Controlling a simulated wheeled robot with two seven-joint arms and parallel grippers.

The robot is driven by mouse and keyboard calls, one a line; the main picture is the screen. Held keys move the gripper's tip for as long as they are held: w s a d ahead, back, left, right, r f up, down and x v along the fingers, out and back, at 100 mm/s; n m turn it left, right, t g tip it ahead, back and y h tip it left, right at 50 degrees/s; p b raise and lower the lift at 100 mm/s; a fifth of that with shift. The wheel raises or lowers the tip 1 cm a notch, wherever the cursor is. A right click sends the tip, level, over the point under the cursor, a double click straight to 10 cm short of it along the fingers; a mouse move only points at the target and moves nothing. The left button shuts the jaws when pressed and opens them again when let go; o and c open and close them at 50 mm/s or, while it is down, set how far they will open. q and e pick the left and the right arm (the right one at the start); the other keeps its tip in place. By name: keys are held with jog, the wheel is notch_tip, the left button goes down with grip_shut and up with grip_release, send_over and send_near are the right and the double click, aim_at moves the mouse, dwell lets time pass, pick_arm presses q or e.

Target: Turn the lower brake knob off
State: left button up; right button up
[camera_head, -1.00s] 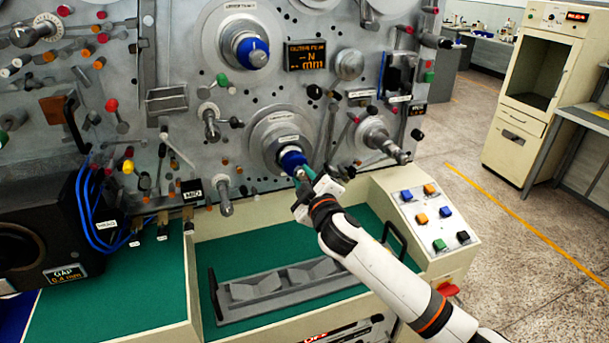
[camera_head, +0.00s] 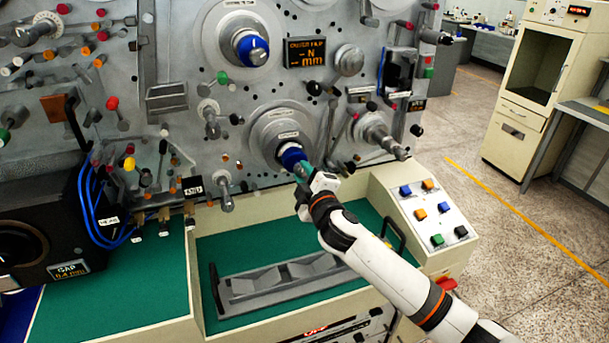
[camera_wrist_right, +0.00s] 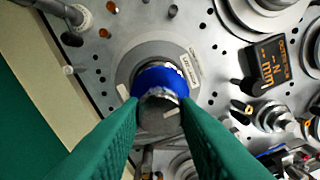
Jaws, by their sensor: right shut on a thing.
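The lower brake knob (camera_head: 291,156) is a blue-ringed knob on a round grey disc (camera_head: 268,132) on the machine's upright panel. My right gripper (camera_head: 301,169), with green fingers, is shut on this knob. The right wrist view shows the blue ring (camera_wrist_right: 160,80) and the grey knob face with a pale mark, between the two green fingers (camera_wrist_right: 158,112). In the head view the fingers hide part of the knob. A similar upper blue knob (camera_head: 252,50) sits higher on the panel, with nothing touching it. My left gripper is not in view.
A small orange-lit display (camera_head: 305,52) is beside the upper knob. Spindles and pegs stick out around the lower knob, including a grey spindle (camera_head: 383,138) to its right. A grey rack (camera_head: 280,287) lies on the green surface below. A button console (camera_head: 432,212) stands at right.

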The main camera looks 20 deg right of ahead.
jog(key=o, duration=1)
jog(key=shift+c, duration=0.2)
jog(key=shift+s+f, duration=0.1)
jog(key=shift+s, duration=0.35)
jog(key=s+b, duration=0.3)
jog(key=s, duration=0.8)
jog(key=shift+d, duration=0.2)
